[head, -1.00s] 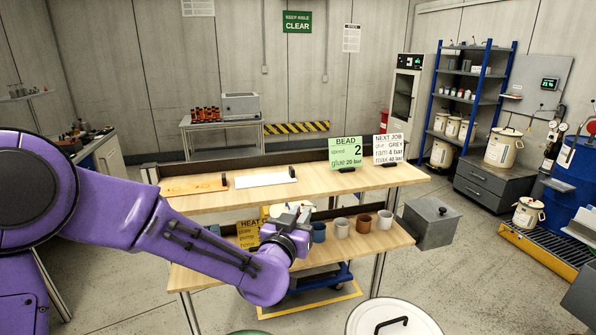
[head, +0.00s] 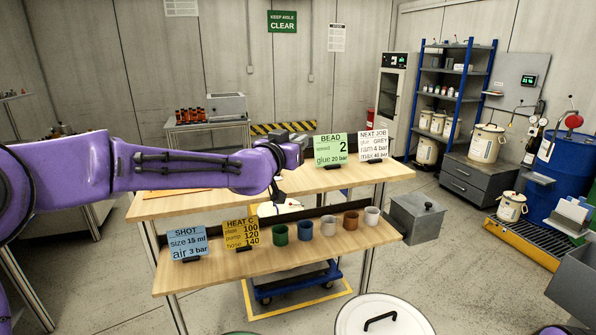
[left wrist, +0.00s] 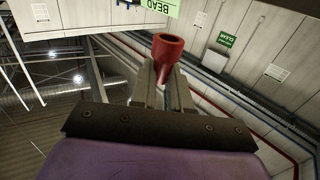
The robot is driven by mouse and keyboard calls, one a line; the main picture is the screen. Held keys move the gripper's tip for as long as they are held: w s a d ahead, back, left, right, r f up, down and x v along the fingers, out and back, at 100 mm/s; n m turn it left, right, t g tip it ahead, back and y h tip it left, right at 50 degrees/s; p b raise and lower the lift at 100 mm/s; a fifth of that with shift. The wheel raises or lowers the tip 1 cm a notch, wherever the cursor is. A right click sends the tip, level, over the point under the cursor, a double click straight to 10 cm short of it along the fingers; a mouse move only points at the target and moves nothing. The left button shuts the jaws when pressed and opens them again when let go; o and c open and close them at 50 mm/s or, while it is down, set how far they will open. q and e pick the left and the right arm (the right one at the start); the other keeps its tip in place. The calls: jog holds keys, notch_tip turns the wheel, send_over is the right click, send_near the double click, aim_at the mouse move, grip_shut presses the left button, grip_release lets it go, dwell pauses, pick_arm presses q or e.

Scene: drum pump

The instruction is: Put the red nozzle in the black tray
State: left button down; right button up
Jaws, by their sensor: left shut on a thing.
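The red nozzle (left wrist: 168,45) shows in the left wrist view, a round hollow piece standing out between the tips of my left gripper (left wrist: 164,72). The gripper is shut on it. In the head view my left gripper (head: 290,138) is raised in front of the far part of the upper shelf, left of the green BEAD card; the nozzle is hidden there. I cannot make out a black tray in either view. My right gripper is not in view.
The upper shelf (head: 330,181) bears the BEAD card (head: 331,150) and NEXT JOB card (head: 373,146). The lower shelf (head: 215,267) holds several coloured cups, the SHOT card (head: 188,245) and the HEAT card (head: 240,233). A grey lidded box (head: 416,217) stands to the right.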

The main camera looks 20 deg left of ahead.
pick_arm(q)
jog(key=w+f, duration=0.1)
jog(key=f, duration=0.1)
jog(key=w+f+p, duration=0.1)
jog(key=w, duration=0.1)
jog(key=w+f, duration=0.1)
jog(key=f, duration=0.1)
jog(key=shift+w+a+f+p, duration=0.3)
jog(key=shift+a+p, duration=0.05)
notch_tip(320, 180, down, 3)
jog(key=shift+r+p, duration=0.1)
jog(key=shift+p, duration=0.25)
jog(key=shift+a+f, duration=0.15)
jog(key=shift+f, duration=0.15)
jog(key=c, duration=1.4)
grip_release()
jog(key=o, duration=0.3)
jog(key=shift+o, duration=0.2)
jog(key=shift+f, duration=0.1)
